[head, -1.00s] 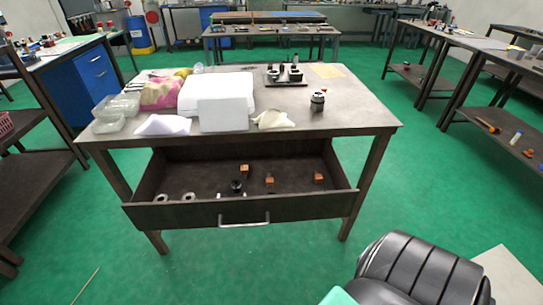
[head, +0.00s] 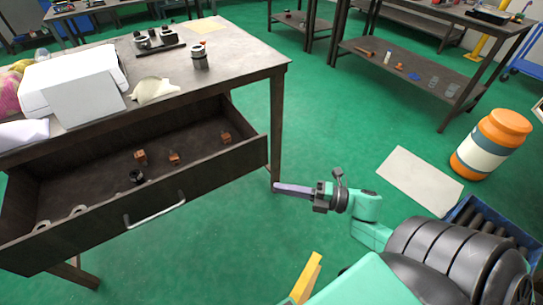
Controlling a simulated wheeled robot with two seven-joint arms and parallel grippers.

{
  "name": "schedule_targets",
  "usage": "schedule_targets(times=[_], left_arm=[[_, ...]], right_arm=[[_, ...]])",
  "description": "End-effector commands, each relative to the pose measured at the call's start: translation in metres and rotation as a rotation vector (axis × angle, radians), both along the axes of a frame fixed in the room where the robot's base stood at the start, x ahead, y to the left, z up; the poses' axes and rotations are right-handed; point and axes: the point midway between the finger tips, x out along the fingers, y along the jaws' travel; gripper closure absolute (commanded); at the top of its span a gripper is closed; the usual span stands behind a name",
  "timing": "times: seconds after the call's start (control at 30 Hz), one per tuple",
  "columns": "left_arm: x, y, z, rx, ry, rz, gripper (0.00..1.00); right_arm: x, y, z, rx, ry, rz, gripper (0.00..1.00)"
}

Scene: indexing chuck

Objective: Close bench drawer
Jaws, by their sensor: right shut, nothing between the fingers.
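The bench drawer (head: 215,174) is pulled well out from under the dark bench (head: 240,62). Its silver bar handle (head: 155,215) is on the middle of the front panel. Inside lie small orange-brown blocks, a dark round part and pale rings. My right gripper (head: 280,188) is to the right of the drawer's front corner, near a bench leg and apart from the handle. Its fingers point left and are shut with nothing between them. My left gripper is not in view.
White boxes (head: 85,95), a cloth and a metal cylinder (head: 200,56) stand on the bench top. An orange and white barrel (head: 490,145), a pale floor plate (head: 420,180) and a blue crate (head: 490,225) are at the right. Green floor between is clear.

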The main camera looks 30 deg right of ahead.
Motion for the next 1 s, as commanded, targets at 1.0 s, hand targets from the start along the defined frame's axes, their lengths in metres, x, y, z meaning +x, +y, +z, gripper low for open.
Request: schedule_targets(times=[1.0], left_arm=[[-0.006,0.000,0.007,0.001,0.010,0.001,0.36]], right_arm=[[0.110,0.072,0.002,0.001,-0.005,0.006,1.00]])
